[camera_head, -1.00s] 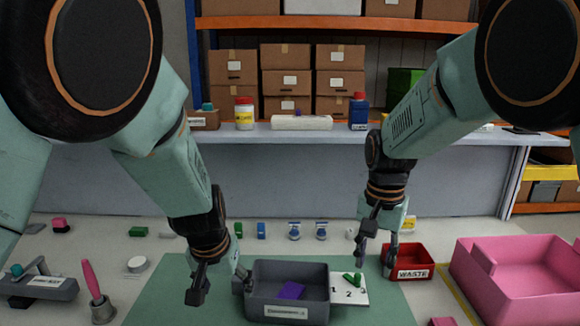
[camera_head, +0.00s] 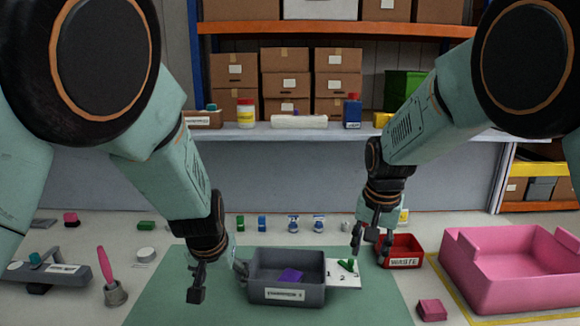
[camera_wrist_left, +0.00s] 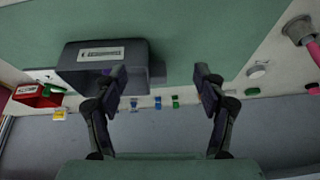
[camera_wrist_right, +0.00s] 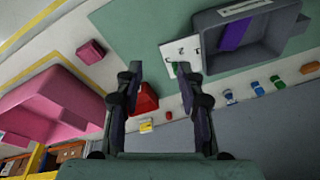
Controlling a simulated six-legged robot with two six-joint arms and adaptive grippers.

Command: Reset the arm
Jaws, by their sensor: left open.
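My left gripper (camera_head: 218,283) is open over the green mat, just left of the grey bin (camera_head: 287,296); its wrist view (camera_wrist_left: 160,78) shows nothing between the fingers. The bin holds a purple piece (camera_head: 291,275). My right gripper (camera_head: 370,250) hangs above the numbered white card (camera_head: 338,281), left of the red WASTE box (camera_head: 405,262). In the right wrist view (camera_wrist_right: 158,72) its fingers are apart and empty. A green piece (camera_head: 347,265) lies on the card.
A large pink bin (camera_head: 515,291) and a small pink block (camera_head: 432,309) stand at the right. A pink-handled tool in a holder (camera_head: 116,294) and a grey fixture (camera_head: 70,279) are at the left. Several small parts line the back. The front mat is clear.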

